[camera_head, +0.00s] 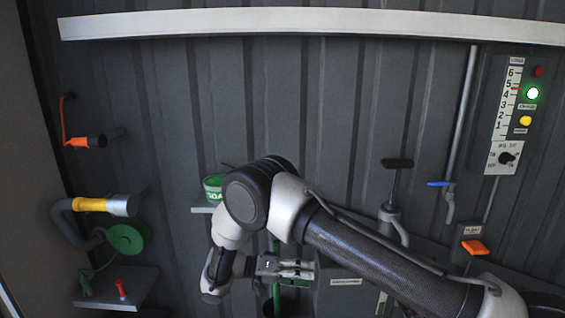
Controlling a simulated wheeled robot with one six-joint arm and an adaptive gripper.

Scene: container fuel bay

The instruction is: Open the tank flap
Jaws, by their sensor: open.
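My gripper (308,269) is at the lower middle, left of centre, below my bent arm. Its fingers point to the right and are open, with nothing seen between them. A grey panel with a small white label (346,282) is just right of the fingertips. The label is too small to read, and I cannot tell if this panel is the tank flap. My forearm covers part of that area. A green upright pipe (276,292) stands behind and below the gripper.
A green can (213,188) sits on a small shelf left of my arm. A hand pump (396,180) stands right of it. A yellow-collared nozzle (90,204) and a small ledge (140,284) are at left. A control panel (508,112) and orange switch (474,247) are at right.

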